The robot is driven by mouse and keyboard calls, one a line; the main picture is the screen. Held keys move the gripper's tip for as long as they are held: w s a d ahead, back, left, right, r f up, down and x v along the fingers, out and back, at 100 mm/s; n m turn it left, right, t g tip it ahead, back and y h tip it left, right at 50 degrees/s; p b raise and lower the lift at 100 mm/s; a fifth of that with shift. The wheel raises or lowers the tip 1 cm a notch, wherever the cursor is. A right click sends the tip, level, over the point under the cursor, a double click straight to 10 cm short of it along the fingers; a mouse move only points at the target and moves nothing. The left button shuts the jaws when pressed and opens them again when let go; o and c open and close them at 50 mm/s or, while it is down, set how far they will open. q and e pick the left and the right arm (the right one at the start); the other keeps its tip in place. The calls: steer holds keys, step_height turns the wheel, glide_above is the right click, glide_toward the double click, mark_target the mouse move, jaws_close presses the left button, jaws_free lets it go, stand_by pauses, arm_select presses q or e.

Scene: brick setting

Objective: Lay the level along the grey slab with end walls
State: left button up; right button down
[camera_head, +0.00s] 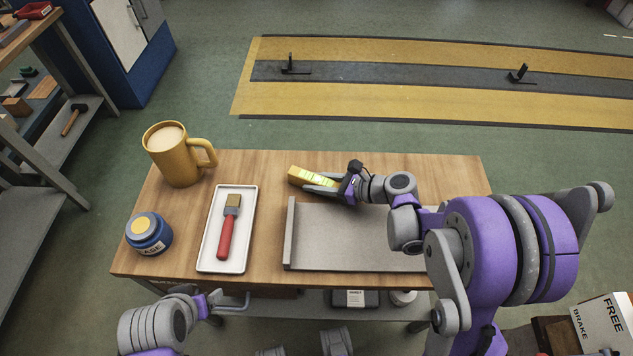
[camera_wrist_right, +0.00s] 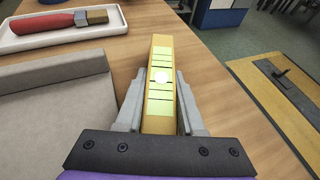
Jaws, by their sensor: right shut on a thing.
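The yellow level (camera_head: 298,173) with its pale green vial is held in my right gripper (camera_head: 325,184), which is shut on it. In the right wrist view the level (camera_wrist_right: 161,50) stands between both fingers of the gripper (camera_wrist_right: 158,100). The grey slab (camera_head: 340,240) lies on the table, with an end wall (camera_head: 290,232) at its left; my right arm hides its right end. The level is behind the slab's far edge, near the left end wall. The slab also shows in the right wrist view (camera_wrist_right: 55,125). My left gripper (camera_head: 232,302) is at the table's front edge; its jaws are unclear.
A white tray (camera_head: 208,258) with a red-handled brush (camera_head: 227,230) lies left of the slab. A yellow mug (camera_head: 172,160) and a blue jar (camera_head: 148,236) stand at the table's left. Bare wood (camera_head: 440,172) shows at the back right.

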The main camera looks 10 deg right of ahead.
steer(key=shift+f, duration=0.15)
steer(key=c, duration=0.5)
jaws_free()
